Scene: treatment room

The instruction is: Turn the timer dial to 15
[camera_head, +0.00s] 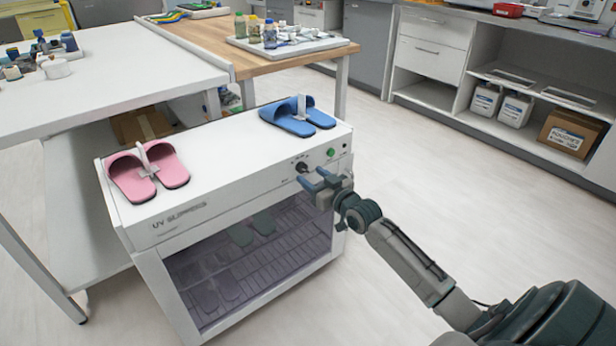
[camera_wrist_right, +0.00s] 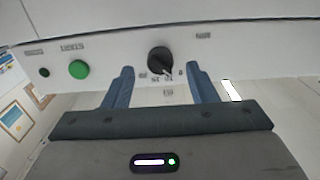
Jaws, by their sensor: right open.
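The black timer dial (camera_head: 301,167) is on the front panel of the white UV slipper cabinet (camera_head: 228,182). In the right wrist view the dial (camera_wrist_right: 160,60) has small numbers around it, upside down, and a light pointer mark toward its lower right; the exact setting is hard to read. My right gripper (camera_head: 313,180) is at the panel, just in front of the dial. In the wrist view its blue fingers (camera_wrist_right: 160,78) are spread, one on each side of the dial, and apart from it. The left gripper is not in view.
A green START button (camera_wrist_right: 79,69) sits beside the dial. Pink slippers (camera_head: 148,170) and blue slippers (camera_head: 298,116) lie on the cabinet top. A white table (camera_head: 110,85) stands behind at left. The floor on the right is clear.

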